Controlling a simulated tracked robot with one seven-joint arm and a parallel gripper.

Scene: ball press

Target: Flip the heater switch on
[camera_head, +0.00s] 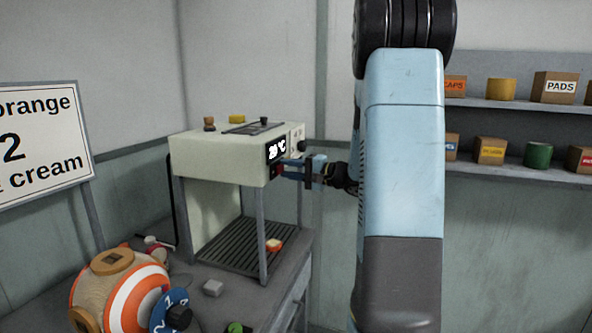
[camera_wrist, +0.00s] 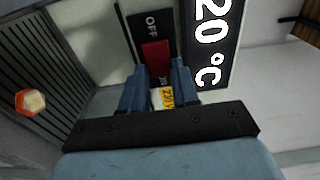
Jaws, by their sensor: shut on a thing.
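The heater switch (camera_wrist: 155,53) is a red rocker in a black plate on the front of the white press machine (camera_head: 215,160). Its plate reads OFF at one end; the lettering at the other end is partly hidden by my fingers. My gripper (camera_wrist: 158,72) is at the switch, its two blue fingers closed on either side of the red rocker's near end. In the head view my gripper (camera_head: 286,171) meets the machine's front just below the display (camera_head: 277,150). The display reads 20 °C in the wrist view (camera_wrist: 210,45). A yellow label (camera_wrist: 166,97) shows between the fingers.
A small orange-edged piece (camera_head: 273,245) lies on the slatted grate (camera_head: 235,245) under the machine. A striped orange ball (camera_head: 130,300) and small parts sit on the table at front left. Shelves with boxes (camera_head: 555,88) stand at the right. A sign (camera_head: 40,140) stands left.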

